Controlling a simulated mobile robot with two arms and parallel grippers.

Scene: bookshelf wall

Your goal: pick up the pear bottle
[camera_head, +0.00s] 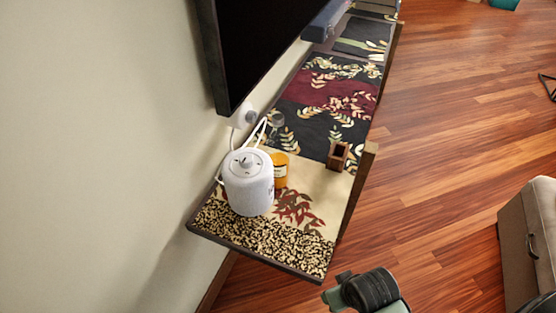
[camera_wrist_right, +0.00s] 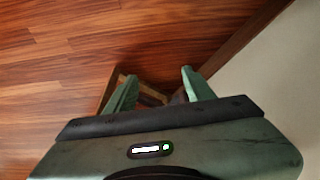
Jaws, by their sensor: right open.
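An orange bottle or jar with a pale label (camera_head: 281,170) stands on the low shelf in the head view, partly hidden by a white lidded canister (camera_head: 249,184). I cannot tell for sure that it is the pear bottle; nothing else in view looks more like one. My right gripper (camera_wrist_right: 158,88) is open and empty in the right wrist view, its two green fingers apart. It points down toward the floor and a wooden edge. In the head view my right arm shows at the bottom, off the shelf's near end. My left gripper is not in view.
The shelf (camera_head: 262,262) is covered with patterned cloth and runs along the wall. A small brown wooden holder (camera_head: 338,156) stands near its right edge. A dark screen (camera_head: 262,45) hangs above. Wooden floor (camera_head: 440,130) is open to the right, with a beige seat (camera_head: 530,235) at far right.

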